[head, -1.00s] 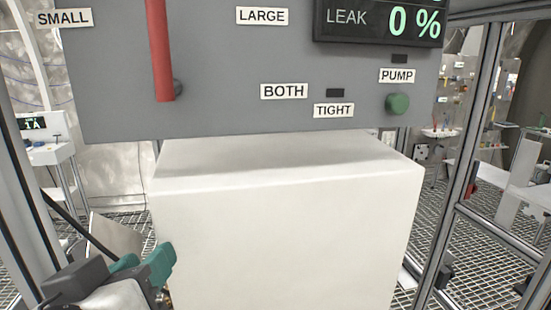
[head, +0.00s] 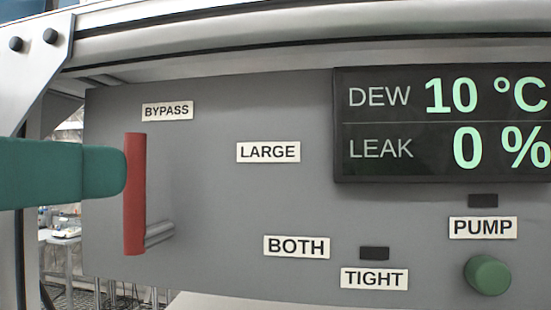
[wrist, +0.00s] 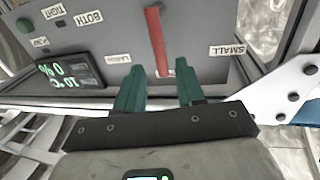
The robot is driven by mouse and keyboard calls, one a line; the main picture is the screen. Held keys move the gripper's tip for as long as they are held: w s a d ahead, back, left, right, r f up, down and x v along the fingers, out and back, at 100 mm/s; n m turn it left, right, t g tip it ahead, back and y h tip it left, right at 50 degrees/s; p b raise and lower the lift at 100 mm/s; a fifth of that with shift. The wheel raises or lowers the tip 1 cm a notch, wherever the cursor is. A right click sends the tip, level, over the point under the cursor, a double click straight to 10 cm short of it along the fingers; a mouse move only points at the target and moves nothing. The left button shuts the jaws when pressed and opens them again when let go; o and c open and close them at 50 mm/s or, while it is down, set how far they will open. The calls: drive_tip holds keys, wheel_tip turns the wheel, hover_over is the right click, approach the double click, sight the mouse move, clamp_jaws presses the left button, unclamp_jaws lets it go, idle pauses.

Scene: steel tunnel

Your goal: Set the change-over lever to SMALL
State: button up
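The red change-over lever (head: 135,195) stands upright on the grey panel, its pivot at the lower end and its free end towards the BYPASS label (head: 167,111). It also shows in the wrist view (wrist: 156,40). The SMALL label (wrist: 227,50) shows in the wrist view; in the head view it is not visible. My gripper (wrist: 160,66) is open, its green fingers on either side of the lever's free end, with gaps visible. In the head view one green finger (head: 60,173) reaches in from the left and overlaps the lever's left edge; contact cannot be told.
The panel (head: 210,210) also carries LARGE (head: 268,152), BOTH (head: 296,246) and TIGHT labels. A display (head: 440,128) reads DEW 10 °C and LEAK 0 %. A green PUMP button (head: 487,275) is at lower right. A metal frame beam (head: 300,40) runs above the panel.

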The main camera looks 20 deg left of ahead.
sight(135, 229)
drive_tip(key=w+p, duration=0.1)
drive_tip(key=w, duration=0.4)
drive_tip(key=shift+w+a, duration=0.15)
drive_tip(key=shift+w, duration=0.25)
clamp_jaws()
